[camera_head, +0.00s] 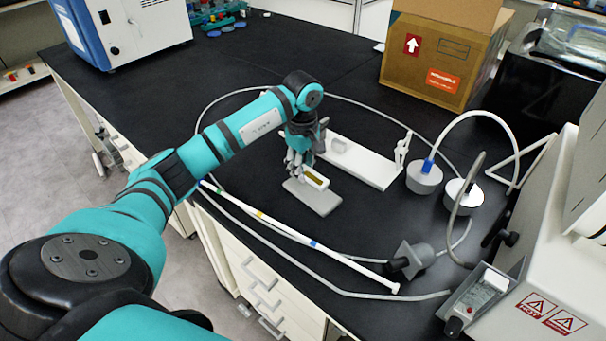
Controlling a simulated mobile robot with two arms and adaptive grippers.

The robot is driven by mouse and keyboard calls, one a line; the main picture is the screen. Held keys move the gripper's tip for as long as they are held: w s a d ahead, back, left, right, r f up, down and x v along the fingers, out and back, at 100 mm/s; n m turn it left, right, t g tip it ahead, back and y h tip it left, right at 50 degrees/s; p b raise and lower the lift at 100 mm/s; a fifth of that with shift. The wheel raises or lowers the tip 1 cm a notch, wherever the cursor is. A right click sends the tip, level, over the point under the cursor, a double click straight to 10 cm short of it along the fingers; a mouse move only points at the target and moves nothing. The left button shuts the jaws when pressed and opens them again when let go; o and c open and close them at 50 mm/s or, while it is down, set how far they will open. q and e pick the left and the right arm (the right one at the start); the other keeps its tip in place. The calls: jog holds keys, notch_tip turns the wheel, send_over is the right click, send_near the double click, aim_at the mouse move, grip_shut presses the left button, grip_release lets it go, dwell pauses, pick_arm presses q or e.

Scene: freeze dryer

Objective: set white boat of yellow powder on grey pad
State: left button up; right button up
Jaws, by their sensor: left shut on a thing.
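The white boat of yellow powder (316,179) is small and shows just below my left gripper, over the far part of the grey pad. The yellow powder shows as a narrow strip inside it. My left gripper (300,169) points down and is shut on the boat at its left end. The grey pad (314,200) is a flat rectangle on the black bench. I cannot tell whether the boat touches the pad or hangs a little above it. My right gripper is not in view.
A white stand (362,166) lies behind the pad. A white rod with coloured bands (290,234) and a grey hose lie in front. A cardboard box (440,60) stands behind.

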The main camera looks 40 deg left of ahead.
pick_arm(q)
notch_tip(320, 180, down, 3)
jog(key=shift+s+d+r, duration=0.1)
jog(key=shift+f, duration=0.25)
jog(key=o, duration=0.9)
jog(key=shift+r+p, duration=0.3)
notch_tip(320, 180, up, 12)
jog(key=shift+f+b, duration=0.15)
jog(key=shift+b, duration=0.7)
jog(key=shift+s+f, duration=0.1)
